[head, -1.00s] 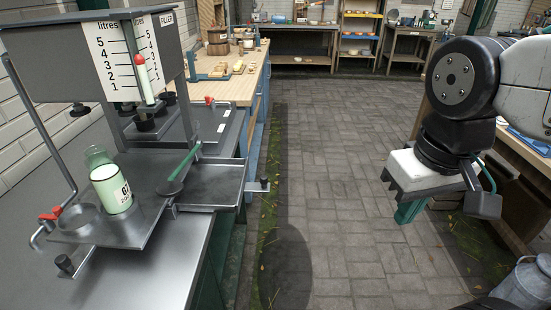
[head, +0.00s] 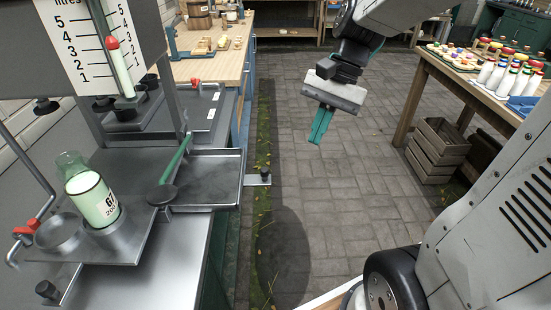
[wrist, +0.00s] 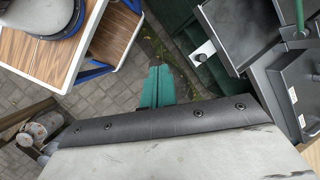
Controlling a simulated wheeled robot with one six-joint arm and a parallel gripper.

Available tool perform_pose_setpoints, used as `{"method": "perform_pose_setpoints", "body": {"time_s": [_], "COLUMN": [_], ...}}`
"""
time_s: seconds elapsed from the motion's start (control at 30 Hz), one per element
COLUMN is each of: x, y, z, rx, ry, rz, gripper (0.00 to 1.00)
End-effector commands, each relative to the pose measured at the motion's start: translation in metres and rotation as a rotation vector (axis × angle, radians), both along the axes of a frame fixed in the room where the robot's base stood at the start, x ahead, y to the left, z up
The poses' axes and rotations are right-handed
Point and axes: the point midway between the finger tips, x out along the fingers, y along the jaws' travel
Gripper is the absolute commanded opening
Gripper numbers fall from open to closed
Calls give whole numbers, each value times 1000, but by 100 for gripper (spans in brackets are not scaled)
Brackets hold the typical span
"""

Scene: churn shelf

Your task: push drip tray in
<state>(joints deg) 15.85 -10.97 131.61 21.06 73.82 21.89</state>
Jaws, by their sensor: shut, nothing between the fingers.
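The drip tray (head: 215,178), a shallow dark grey metal tray, sticks out from the right side of the filler, past the bench edge. In the wrist view the tray (wrist: 232,32) is at the upper right, partly cut off by the frame. My gripper (head: 320,125) hangs over the floor to the right of the tray, clearly apart from it. Its teal fingers (wrist: 157,88) are together, with nothing between them.
A flat bracket with a black knob (head: 264,177) juts out beside the tray. A green-handled lever (head: 176,160) stands at its left. A glass bottle (head: 92,198) stands on the filler. A wooden crate (head: 437,150) sits under the right table. The floor between is clear.

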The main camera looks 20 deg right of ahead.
Motion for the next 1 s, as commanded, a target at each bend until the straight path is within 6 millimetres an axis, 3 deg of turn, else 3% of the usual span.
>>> {"method": "perform_pose_setpoints", "body": {"time_s": [0.1,0.2,0.3,0.5,0.67,1.0], "x": [39,65,84,101,101,97], "y": [-21,-38,-52,-66,-58,-8], "z": [-22,-39,-53,-69,-80,-130], "rx": [104,176,233,290,294,292], "ry": [120,202,265,327,334,335], "rz": [-217,-370,-486,-597,-606,-601], "gripper": [0,0,0,0,0,0]}}
